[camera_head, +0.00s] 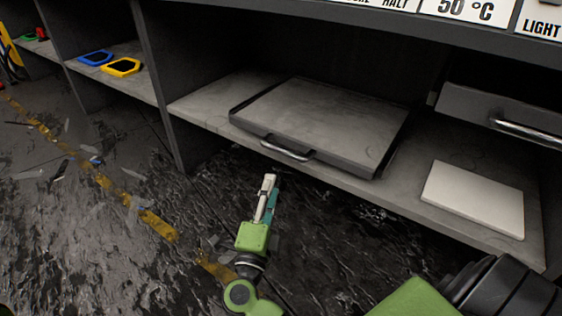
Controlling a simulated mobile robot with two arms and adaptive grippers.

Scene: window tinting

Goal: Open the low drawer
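A flat grey drawer (325,118) lies low on the shelf in the middle of the view, with a metal bar handle (287,152) on its front edge. A second grey drawer (500,112) is higher up at the right, with its own bar handle (528,131). My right gripper (270,186) is green with pale and teal fingers. It points up the picture, appearing below the low handle and apart from it, with nothing seen in it. Its fingers overlap from this angle, so their opening is unclear. My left gripper is not in view.
A white flat panel (474,198) lies on the shelf (410,190) right of the low drawer. Yellow (121,67) and blue (96,58) frames lie in the left compartment. Dark dividers (158,75) separate the compartments. The wet-looking floor (110,235) has scattered scraps and a yellow line.

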